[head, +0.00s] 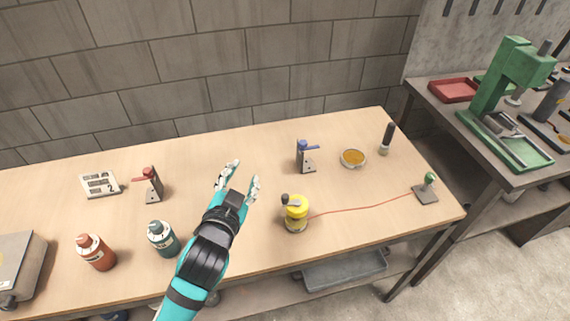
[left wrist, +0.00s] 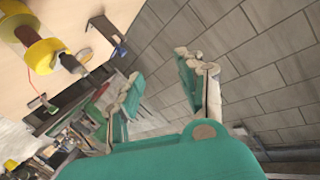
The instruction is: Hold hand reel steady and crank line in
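The hand reel (head: 296,211) is yellow with a dark crank knob on top and stands near the front edge of the wooden table. A thin red line (head: 360,209) runs from it across the tabletop to a small post with a green top (head: 427,188) at the right. My left gripper (head: 240,174) is open and empty, over the table to the left of the reel and apart from it. In the left wrist view the yellow reel (left wrist: 42,57) shows at upper left, outside the open fingers (left wrist: 165,80). My right gripper is not in view.
On the table (head: 250,150) stand a blue-topped clamp (head: 304,157), an amber dish (head: 353,158), a black-handled tool (head: 387,138), a red-topped clamp (head: 151,184), a teal bottle (head: 163,239) and a red-brown bottle (head: 95,252). A brick wall rises behind.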

